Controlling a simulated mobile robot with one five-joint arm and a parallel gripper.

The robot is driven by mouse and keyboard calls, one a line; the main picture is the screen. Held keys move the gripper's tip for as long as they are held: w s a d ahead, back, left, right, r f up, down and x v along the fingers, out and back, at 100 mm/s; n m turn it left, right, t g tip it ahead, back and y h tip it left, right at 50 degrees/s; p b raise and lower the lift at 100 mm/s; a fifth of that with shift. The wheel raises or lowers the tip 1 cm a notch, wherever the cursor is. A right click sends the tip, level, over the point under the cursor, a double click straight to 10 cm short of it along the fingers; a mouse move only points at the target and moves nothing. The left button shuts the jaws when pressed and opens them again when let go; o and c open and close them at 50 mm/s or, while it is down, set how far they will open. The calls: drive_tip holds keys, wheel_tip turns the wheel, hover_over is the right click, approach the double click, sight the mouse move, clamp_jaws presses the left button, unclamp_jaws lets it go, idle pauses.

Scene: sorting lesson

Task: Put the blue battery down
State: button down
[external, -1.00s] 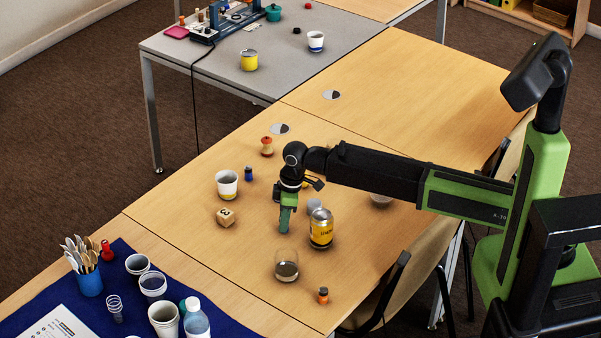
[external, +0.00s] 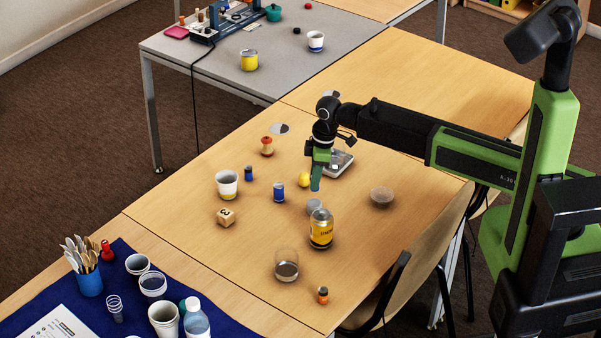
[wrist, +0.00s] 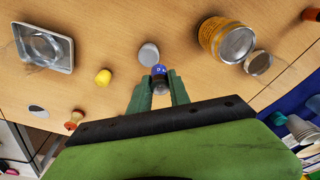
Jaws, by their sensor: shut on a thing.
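My gripper (external: 316,185) hangs pointing down over the middle of the wooden table, behind the yellow can. In the wrist view its green fingers (wrist: 158,88) are closed on the sides of the blue battery (wrist: 159,71), whose blue end shows between the fingertips. In the external view the fingers mostly hide the battery, and I cannot tell whether it touches the table. A blue cylinder (external: 279,192) stands on the table left of my gripper. A smaller dark blue bottle (external: 249,174) stands farther left.
Near my gripper are a grey round thing (external: 314,206), the yellow can (external: 321,229), a small yellow thing (external: 304,180) and a metal scale-like tray (external: 339,164). The table's back right is mostly clear.

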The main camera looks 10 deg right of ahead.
drive_tip(key=shift+w+d+r, duration=0.2)
drive_tip(key=shift+d+r, duration=0.05)
drive_tip(key=shift+d, duration=0.1)
drive_tip(key=shift+s+d+n, duration=0.25)
drive_tip(key=shift+s+n, duration=0.05)
drive_tip(key=shift+n, duration=0.3)
drive_tip(key=w+d+r+p, duration=0.4)
drive_tip(key=w+d, duration=0.2)
drive_tip(key=d, duration=0.4)
drive_tip(key=s+a+f+b, duration=0.1)
drive_tip(key=a+f+b, duration=0.1)
drive_tip(key=a, duration=0.1)
drive_tip(key=s+a+f+b, duration=0.1)
drive_tip(key=a+f+b, duration=0.1)
drive_tip(key=a, duration=0.2)
drive_tip(key=s+a+f+b, duration=0.1)
drive_tip(key=a+f+b, duration=0.2)
drive_tip(key=shift+s+a, duration=0.35)
drive_tip(key=shift+a, duration=0.2)
wheel_tip(320, 180, down, 4)
drive_tip(key=b, duration=0.4)
drive_tip(key=shift+f, duration=0.25)
drive_tip(key=shift+r, duration=0.25)
drive_tip(key=shift+f, duration=0.1)
